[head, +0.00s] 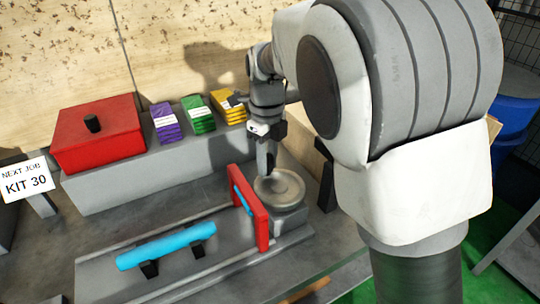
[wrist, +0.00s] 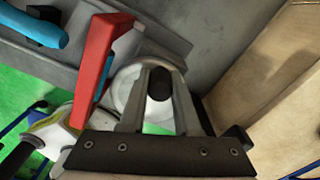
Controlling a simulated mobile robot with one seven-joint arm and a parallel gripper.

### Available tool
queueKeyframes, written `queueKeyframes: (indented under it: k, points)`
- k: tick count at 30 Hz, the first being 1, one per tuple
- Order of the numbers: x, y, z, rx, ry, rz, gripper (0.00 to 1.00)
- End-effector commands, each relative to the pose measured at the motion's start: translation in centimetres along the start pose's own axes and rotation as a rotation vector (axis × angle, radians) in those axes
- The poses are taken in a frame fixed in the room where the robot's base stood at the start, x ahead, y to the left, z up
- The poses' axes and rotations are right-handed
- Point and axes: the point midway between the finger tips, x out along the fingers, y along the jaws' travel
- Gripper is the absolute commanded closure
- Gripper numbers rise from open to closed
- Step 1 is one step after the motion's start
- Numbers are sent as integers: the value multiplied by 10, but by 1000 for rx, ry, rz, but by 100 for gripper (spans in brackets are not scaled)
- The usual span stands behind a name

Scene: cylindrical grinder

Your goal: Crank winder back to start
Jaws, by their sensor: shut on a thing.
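The winder is a round pale metal disc (head: 289,191) on a grey base at the right end of the machine. It also shows in the wrist view (wrist: 129,98), partly hidden by my fingers. My gripper (head: 266,176) points down over the disc. In the wrist view my gripper (wrist: 160,75) has its two fingers on either side of the winder's black knob (wrist: 160,86), shut on it. In the head view the knob is hidden by the fingers. An upright red plate (head: 261,222) stands just left of the disc.
A blue bar (head: 165,246) lies on black supports to the left. Behind are a red box (head: 90,145) and purple (head: 164,124), green (head: 197,113) and yellow (head: 228,106) stacks on a grey ledge. A sign (head: 24,180) reads "NEXT JOB KIT 30". A wooden panel (wrist: 262,85) stands close right.

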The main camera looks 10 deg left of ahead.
Motion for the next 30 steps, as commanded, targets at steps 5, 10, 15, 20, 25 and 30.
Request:
queueKeyframes:
  k: [5, 10, 15, 20, 25, 30]
  points:
    - [-5, 8, 2, -159, -1, 1, 100]
    - [-4, 16, 3, -323, -1, 0, 100]
    - [-4, 23, 2, -483, -2, 0, 100]
    - [-3, 30, 0, -636, -2, 0, 100]
    - [-3, 37, -2, -794, -3, -1, 100]
    - [-3, 43, -6, -939, -3, -2, 100]
